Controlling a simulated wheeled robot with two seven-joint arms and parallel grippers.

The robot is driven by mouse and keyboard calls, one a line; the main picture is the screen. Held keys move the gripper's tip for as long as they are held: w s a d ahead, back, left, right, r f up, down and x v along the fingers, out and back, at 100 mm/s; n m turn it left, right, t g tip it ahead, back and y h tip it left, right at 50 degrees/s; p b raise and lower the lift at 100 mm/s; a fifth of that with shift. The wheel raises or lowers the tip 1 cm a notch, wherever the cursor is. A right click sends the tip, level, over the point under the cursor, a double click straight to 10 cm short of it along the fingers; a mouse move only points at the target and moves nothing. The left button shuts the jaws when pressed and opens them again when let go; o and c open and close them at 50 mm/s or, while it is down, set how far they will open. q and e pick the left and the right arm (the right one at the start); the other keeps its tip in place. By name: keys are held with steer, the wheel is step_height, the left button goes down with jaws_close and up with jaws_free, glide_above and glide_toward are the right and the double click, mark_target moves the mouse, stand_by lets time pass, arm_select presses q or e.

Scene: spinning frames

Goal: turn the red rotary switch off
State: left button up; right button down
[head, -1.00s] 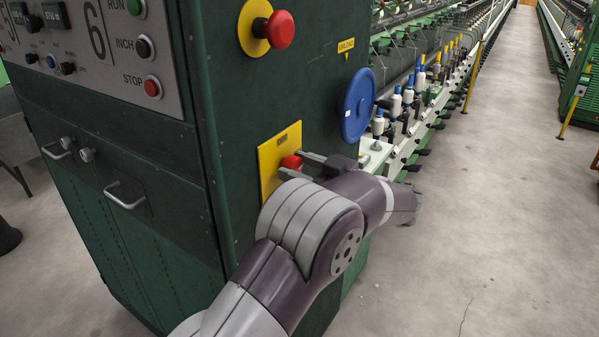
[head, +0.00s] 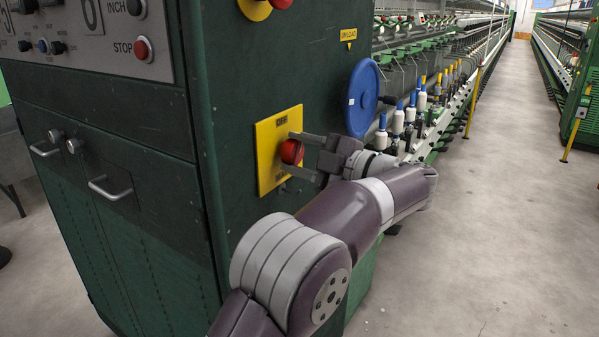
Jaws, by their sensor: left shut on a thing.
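The red rotary switch (head: 291,152) sits on a yellow plate (head: 268,177) on the side of the green machine cabinet, in the middle of the head view. My left gripper (head: 297,154) reaches it from the right, one finger above the knob and one below. The fingers are shut on the red switch and partly cover it. The exact angle of the knob's handle is hard to tell. My right gripper is not in view.
A blue handwheel (head: 362,98) is just right of the plate, close to my gripper. A red button on a yellow base (head: 256,8) is above. Spindles with bobbins (head: 410,112) run back on the right. The floor aisle (head: 500,180) is clear.

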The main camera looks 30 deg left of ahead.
arm_select(q)
steer(key=n+b, duration=0.3)
steer(key=shift+f+b, duration=0.3)
steer(key=shift+f, duration=0.1)
steer(key=shift+r+n+b, duration=0.15)
steer(key=shift+n+b, duration=0.95)
steer(key=shift+n, duration=0.2)
steer(key=o, duration=1)
steer(key=shift+r, duration=0.1)
steer(key=d, duration=0.4)
steer(key=d+p, duration=0.1)
steer(key=d, duration=0.3)
steer(key=s+d, duration=0.1)
steer(key=d, duration=0.3)
steer(key=shift+d+p, duration=0.35)
